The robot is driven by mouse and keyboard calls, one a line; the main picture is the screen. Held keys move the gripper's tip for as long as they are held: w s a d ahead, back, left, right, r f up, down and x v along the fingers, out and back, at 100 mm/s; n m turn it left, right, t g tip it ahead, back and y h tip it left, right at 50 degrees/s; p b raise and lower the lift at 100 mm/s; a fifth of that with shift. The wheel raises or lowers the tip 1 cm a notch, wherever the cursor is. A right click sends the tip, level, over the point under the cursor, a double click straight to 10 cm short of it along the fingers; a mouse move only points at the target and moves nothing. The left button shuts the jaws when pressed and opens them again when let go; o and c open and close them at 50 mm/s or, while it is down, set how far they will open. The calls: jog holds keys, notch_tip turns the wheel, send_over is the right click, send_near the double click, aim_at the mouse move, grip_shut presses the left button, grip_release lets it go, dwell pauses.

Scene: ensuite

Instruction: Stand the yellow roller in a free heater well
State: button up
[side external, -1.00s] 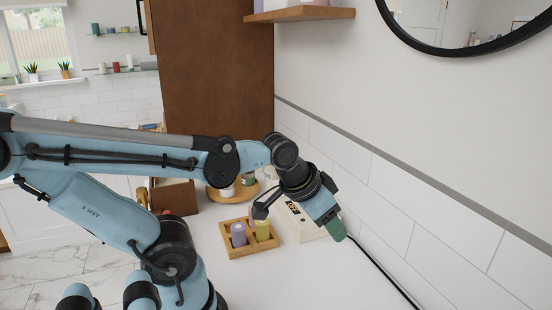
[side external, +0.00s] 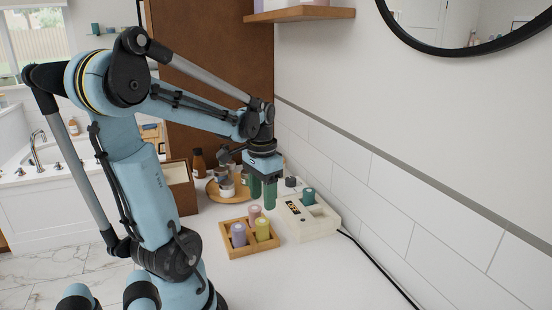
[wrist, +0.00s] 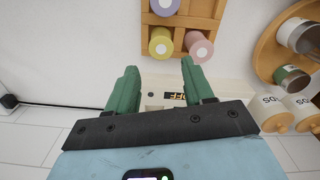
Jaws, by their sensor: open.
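The yellow roller (side external: 262,230) stands upright in a compartment of the wooden tray (side external: 235,254); its round top shows in the wrist view (wrist: 161,43). The white heater (side external: 322,224) stands right of the tray, with a teal roller (side external: 309,196) upright in its top. Its other wells are hard to make out from here. In the wrist view the heater (wrist: 152,99) is partly hidden behind my fingers. My gripper (side external: 262,192) points down, open and empty, above the gap behind the tray and left of the heater. In the wrist view its green fingers (wrist: 160,68) are apart.
A purple roller (side external: 238,235) and a pink roller (side external: 255,212) share the tray. A round wooden tray (side external: 216,198) with jars and a brown box (side external: 180,188) stand behind. A black cable (side external: 380,270) runs along the wall. The front counter is clear.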

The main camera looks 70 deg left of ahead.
aim_at(263, 221)
jog(key=shift+a+f, duration=0.1)
jog(key=shift+f, duration=4.25)
jog(key=shift+c, duration=0.5)
jog(key=c, duration=0.7)
